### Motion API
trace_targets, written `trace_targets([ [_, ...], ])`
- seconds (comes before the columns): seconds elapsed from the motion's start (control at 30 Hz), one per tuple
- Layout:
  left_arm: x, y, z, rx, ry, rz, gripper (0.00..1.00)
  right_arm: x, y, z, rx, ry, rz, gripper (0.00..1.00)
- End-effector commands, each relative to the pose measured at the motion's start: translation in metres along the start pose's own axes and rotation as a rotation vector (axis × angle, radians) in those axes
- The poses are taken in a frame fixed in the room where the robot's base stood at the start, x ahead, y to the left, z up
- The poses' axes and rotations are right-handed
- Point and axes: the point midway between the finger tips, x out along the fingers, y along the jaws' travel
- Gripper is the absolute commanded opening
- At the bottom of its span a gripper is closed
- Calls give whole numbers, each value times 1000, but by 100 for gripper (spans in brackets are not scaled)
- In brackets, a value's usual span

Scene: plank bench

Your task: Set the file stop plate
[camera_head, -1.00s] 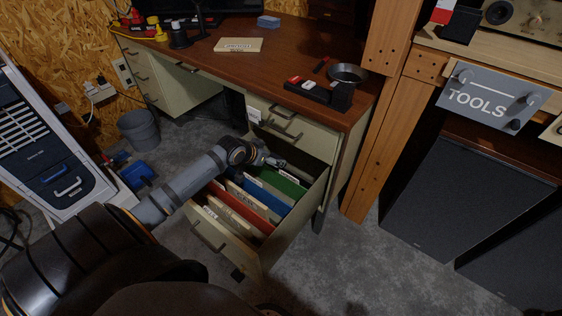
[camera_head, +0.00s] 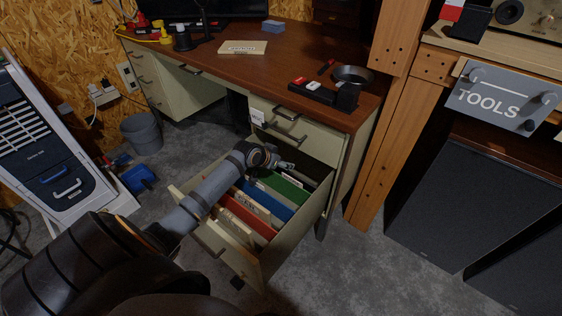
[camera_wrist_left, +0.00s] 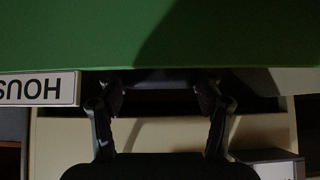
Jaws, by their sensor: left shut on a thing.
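The file drawer (camera_head: 287,235) of the desk is pulled open. It holds hanging folders: a green folder (camera_head: 284,187) toward the back, a blue folder (camera_head: 266,201) and a red folder (camera_head: 249,217) nearer the front. My left gripper (camera_head: 287,166) is low over the back of the drawer, behind the green folder. In the left wrist view its fingers (camera_wrist_left: 162,85) are spaced apart across a dark grey strip (camera_wrist_left: 160,75), seemingly the stop plate, beside the green folder (camera_wrist_left: 90,35). The plate is mostly hidden. My right gripper is out of view.
The desk top (camera_head: 290,62) lies above the drawer, with a black tray (camera_head: 313,92) and a round dish (camera_head: 352,76) near its edge. A wooden post (camera_head: 385,120) stands to the right. A grey bin (camera_head: 141,131) stands on the floor at left.

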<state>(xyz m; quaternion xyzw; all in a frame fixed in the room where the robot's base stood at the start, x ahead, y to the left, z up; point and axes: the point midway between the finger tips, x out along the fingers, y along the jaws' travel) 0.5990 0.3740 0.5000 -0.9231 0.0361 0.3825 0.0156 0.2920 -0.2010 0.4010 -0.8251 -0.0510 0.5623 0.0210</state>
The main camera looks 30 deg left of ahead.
Motion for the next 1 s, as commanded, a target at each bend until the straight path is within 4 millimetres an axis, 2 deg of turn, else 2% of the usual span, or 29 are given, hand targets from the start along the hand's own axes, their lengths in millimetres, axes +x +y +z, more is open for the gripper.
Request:
trace_targets([
  [0.03, 0, 0, 0, -1, 0, 1, 40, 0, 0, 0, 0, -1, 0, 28],
  [0.27, 0, 0, 0, -1, 0, 1, 9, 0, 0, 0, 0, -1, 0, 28],
  [0.53, 19, 0, -20, -4, 2, 0, 9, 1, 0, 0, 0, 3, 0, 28],
  [0.83, 21, 0, -21, -2, 0, 1, 9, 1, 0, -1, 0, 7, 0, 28],
  [0.87, 21, 0, -21, -2, 0, 1, 68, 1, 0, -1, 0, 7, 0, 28],
  [1.0, 21, 0, -21, -1, 0, 1, 87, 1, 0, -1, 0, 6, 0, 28],
])
